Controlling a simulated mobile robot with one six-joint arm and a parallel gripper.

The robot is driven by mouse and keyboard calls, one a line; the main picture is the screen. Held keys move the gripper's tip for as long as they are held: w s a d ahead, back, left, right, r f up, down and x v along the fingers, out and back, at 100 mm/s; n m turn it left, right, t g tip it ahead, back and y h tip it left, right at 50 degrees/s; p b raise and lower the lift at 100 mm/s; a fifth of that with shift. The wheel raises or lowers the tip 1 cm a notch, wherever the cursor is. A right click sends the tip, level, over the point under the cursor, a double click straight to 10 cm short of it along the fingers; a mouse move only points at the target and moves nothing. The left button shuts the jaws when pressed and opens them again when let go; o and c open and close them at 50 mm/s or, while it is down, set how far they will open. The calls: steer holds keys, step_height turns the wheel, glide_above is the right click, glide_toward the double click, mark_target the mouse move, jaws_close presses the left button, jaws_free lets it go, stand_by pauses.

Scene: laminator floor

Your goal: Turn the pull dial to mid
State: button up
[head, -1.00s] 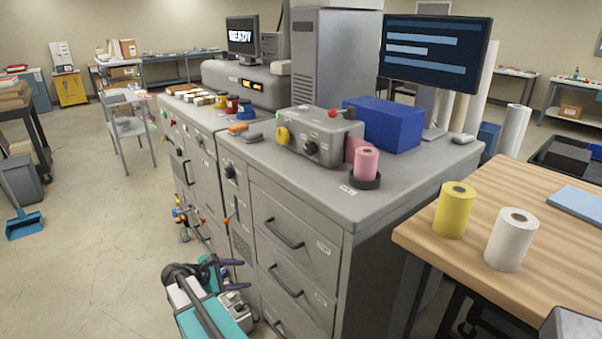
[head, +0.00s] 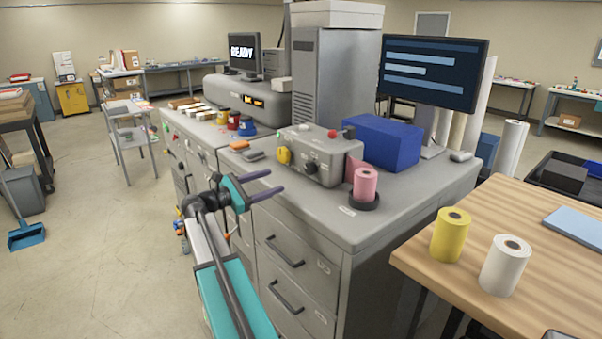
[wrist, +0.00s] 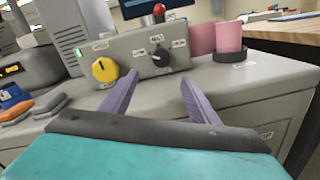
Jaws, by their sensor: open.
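A grey control box (head: 325,150) stands on the grey cabinet top. Its front carries a yellow dial (head: 284,156) on the left and a black dial (head: 310,167) on the right. In the wrist view the yellow dial (wrist: 105,70) and the black dial (wrist: 161,57) have small labels around them, too small to read, so I cannot tell which is the pull dial. My gripper (head: 276,180) is open and empty, in front of the cabinet and apart from both dials. In the wrist view its purple fingers (wrist: 158,82) point at the box, below the black dial.
A red knob (head: 349,132) tops the box. A pink roll (head: 365,184) stands on a black base to its right, a blue block (head: 383,142) behind. Orange and grey pieces (head: 239,144) lie left of the box. A wooden table (head: 480,215) with rolls is at right.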

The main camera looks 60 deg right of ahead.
mark_target(307, 170)
steer(key=shift+d, duration=0.15)
steer(key=shift+p+x, duration=2.15)
steer(key=shift+x, duration=4.6)
steer(key=c, duration=1)
steer(key=shift+s+f, duration=0.1)
steer(key=shift+c, duration=0.3)
